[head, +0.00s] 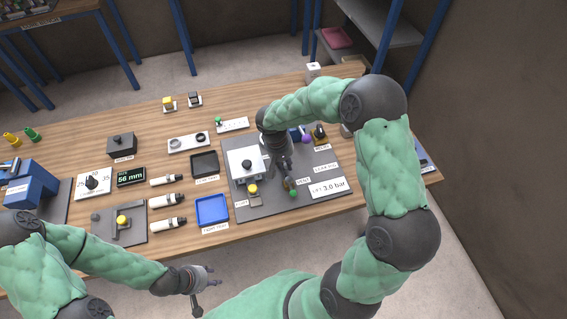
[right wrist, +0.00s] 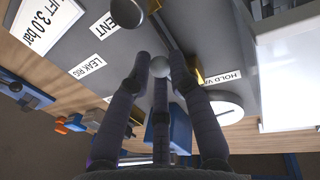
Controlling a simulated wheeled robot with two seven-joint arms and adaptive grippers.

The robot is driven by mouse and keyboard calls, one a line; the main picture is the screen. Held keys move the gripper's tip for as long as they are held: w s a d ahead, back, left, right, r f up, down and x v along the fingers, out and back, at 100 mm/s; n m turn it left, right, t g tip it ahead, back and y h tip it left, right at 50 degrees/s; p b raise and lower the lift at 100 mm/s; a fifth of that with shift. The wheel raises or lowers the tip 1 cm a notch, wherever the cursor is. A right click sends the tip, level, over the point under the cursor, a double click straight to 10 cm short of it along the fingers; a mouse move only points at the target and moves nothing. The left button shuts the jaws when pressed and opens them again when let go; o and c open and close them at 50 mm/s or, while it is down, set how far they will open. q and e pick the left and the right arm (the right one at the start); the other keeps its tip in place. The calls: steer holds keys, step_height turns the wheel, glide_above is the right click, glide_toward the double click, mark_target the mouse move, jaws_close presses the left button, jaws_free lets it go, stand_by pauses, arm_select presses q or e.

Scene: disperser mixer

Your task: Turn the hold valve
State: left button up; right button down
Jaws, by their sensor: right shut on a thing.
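The label reading "HOLD VA", partly cut by a finger, shows in the right wrist view (right wrist: 222,77). Next to it is a brass body (right wrist: 196,72) of the hold valve. My right gripper (head: 284,170) reaches down onto the grey panel. In the right wrist view its fingers (right wrist: 162,80) are closed around a small grey ball knob (right wrist: 160,67), which seems to be the valve's handle end. The fingers hide most of the valve. My left gripper (head: 208,284) is open and empty, in front of the table's near edge.
The grey panel (head: 335,196) carries a white box (head: 240,158), a yellow knob (head: 253,188), a green ball (head: 293,194) by the "VENT" label and a "LIFT 3.0 bar" display (head: 328,187). A blue tray (head: 227,218) and white cylinders (head: 167,201) lie to the left.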

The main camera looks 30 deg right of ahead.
steer(key=n, duration=0.1)
steer(key=d+n, duration=0.1)
steer(key=shift+n+t, duration=0.3)
steer(key=shift+n, duration=0.1)
steer(key=d+n, duration=0.1)
steer(key=n, duration=0.1)
steer(key=shift+n, duration=0.4)
steer(key=n, duration=0.1)
steer(key=d+n+t, duration=0.1)
steer(key=shift+w+n, duration=0.25)
steer(key=shift+n, duration=0.05)
steer(key=shift+w+d+n+p, duration=0.2)
steer(key=shift+n+p, duration=0.15)
steer(key=shift+n, duration=0.3)
steer(key=shift+w+d+n+p, duration=0.15)
steer(key=shift+n+p, duration=0.15)
steer(key=shift+n, duration=0.35)
steer(key=shift+y, duration=0.3)
steer(key=c, duration=1.1)
jaws_free()
steer(key=shift+c, duration=0.2)
steer(key=shift+w+r, duration=0.1)
